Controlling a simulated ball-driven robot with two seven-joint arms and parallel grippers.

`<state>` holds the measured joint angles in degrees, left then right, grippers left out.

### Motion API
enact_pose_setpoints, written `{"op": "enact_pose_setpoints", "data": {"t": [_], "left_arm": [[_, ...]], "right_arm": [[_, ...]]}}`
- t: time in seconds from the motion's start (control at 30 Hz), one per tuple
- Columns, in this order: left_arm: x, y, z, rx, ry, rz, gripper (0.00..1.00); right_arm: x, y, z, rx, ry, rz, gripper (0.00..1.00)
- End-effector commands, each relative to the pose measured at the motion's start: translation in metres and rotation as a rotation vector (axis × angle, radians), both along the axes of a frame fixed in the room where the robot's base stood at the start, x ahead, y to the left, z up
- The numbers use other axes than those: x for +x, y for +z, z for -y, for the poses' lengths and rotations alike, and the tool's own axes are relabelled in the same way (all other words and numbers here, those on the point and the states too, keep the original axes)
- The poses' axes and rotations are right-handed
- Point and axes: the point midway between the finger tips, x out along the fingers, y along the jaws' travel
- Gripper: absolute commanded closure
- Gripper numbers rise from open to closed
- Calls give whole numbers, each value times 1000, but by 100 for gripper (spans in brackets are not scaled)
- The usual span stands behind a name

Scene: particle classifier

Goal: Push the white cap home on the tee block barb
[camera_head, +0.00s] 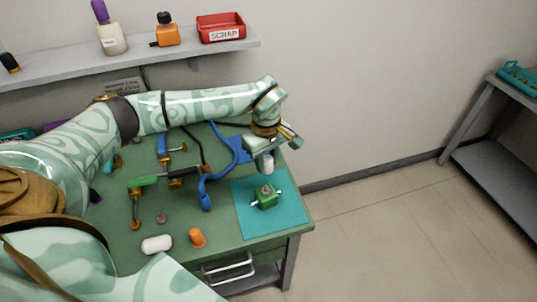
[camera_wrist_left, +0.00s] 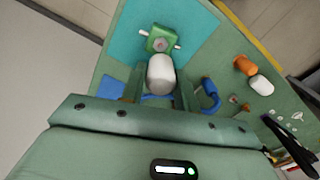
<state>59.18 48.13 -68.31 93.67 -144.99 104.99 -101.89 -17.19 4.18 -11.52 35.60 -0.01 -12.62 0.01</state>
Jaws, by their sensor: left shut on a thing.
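The green tee block (camera_head: 266,200) sits on the teal mat (camera_head: 246,224) near the right front corner of the bench. It has pale side stubs and a reddish-grey top; it also shows in the left wrist view (camera_wrist_left: 160,41). My left gripper (camera_head: 266,154) is shut on the white cap (camera_head: 267,164) and holds it above the block, with a gap between them in the head view. In the left wrist view the cap (camera_wrist_left: 161,76) sits between the two fingers and hides part of the block's near side. My right gripper is not in view.
An orange piece (camera_head: 197,237) and a white cylinder (camera_head: 156,244) lie left of the mat. A blue hose-like part (camera_head: 207,186) and a green-handled tool (camera_head: 143,182) lie farther back. A red SCRAP bin (camera_head: 221,28) stands on the wall shelf (camera_head: 135,60).

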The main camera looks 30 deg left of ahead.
Motion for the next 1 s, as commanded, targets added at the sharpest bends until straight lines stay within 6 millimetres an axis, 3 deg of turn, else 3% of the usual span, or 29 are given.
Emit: {"op": "enact_pose_setpoints", "data": {"t": [0.13, 0.5, 1.0], "left_arm": [[3, -6, -7, 5, 68, -4, 91], [2, -3, -6, 5, 35, -5, 91], [2, -56, -6, 4, 29, -6, 91]], "right_arm": [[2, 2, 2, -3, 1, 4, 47], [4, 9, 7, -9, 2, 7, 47], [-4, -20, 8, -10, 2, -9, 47]]}}
